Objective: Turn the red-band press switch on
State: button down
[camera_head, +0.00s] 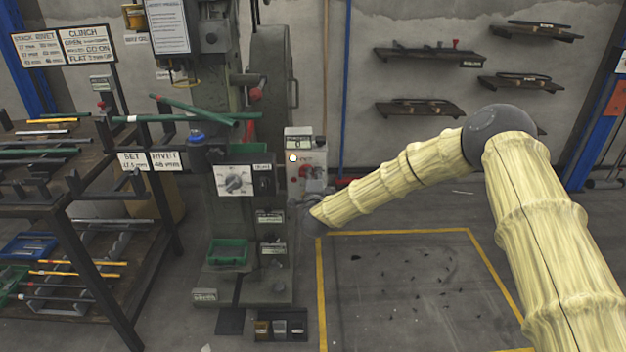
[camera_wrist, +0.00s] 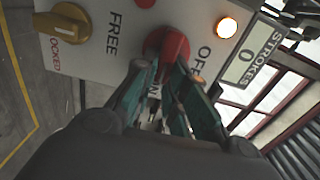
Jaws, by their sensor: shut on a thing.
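A pale control box (camera_head: 304,168) is on the right side of the grey-green press (camera_head: 236,200); I cannot make out a clear red band on it. In the wrist view, the box front (camera_wrist: 125,50) carries a red rotary knob (camera_wrist: 172,46), with OFF above right and a partly hidden ON below. My gripper (camera_wrist: 163,80) is shut on the red knob, its teal fingers on either side of its lower part. They hide much of the knob, so its exact angle is unclear. In the head view my arm reaches the box from the right.
A yellow knob (camera_wrist: 62,24) marked FREE and LOCKED is beside the red one. A lit lamp (camera_wrist: 227,27) and a STROKES counter reading 0 (camera_wrist: 250,54) are to the right. A rod rack (camera_head: 70,190) stands left of the press. Yellow-lined floor (camera_head: 400,285) is open on the right.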

jog(key=shift+f, duration=0.1)
dwell(0.5)
jog(key=c, duration=1.4)
grip_release()
jog(key=shift+c, duration=0.2)
jog(key=shift+s, duration=0.15)
jog(key=s, duration=1.1)
jog(key=shift+s, duration=0.35)
